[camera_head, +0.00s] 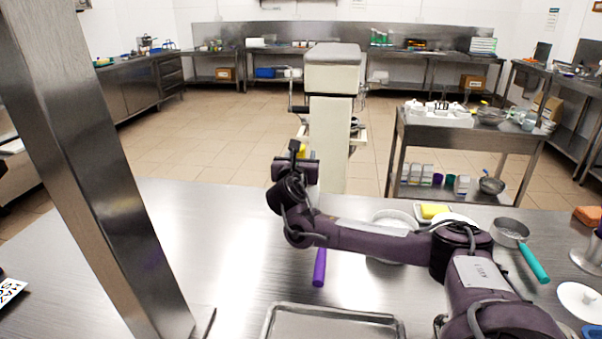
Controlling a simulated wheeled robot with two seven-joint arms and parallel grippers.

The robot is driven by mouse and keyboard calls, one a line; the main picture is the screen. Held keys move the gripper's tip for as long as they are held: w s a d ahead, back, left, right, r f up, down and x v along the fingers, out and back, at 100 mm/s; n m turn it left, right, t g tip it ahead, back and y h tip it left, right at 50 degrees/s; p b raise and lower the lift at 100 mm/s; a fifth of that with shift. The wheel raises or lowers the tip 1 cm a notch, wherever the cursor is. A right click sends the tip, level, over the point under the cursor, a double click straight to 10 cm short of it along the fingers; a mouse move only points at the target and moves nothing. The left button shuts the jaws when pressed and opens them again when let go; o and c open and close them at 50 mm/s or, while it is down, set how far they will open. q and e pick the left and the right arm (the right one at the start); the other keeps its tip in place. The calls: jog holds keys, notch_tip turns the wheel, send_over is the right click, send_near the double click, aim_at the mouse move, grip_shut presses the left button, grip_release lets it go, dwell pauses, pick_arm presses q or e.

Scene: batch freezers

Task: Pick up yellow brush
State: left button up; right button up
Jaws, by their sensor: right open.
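A yellow block-shaped thing (434,211) lies in a small light tray on the steel table, right of centre; I cannot tell whether it is the brush or a sponge. A small yellow patch (302,150) shows just beside my right gripper, and I cannot tell what it belongs to. My right gripper (295,150) is raised over the far edge of the table, open, pointing away; its fingers are small and partly hidden by the wrist. My right arm comes in from the lower right and crosses the table. My left gripper is out of view.
A purple handle (319,267) lies below my right forearm. A steel tray (333,324) sits at the front. A pan with a teal handle (533,263) lies right. A steel post (88,170) stands left. The table's left middle is clear. A light-coloured machine (331,120) stands beyond.

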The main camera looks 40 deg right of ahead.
jog(key=x, duration=0.2)
jog(key=shift+w+d+p, duration=0.25)
jog(key=shift+w+p, duration=0.05)
jog(key=shift+w+d, duration=0.3)
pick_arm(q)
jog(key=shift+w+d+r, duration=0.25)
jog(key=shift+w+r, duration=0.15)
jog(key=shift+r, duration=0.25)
pick_arm(e)
jog(key=shift+c, duration=1)
grip_shut()
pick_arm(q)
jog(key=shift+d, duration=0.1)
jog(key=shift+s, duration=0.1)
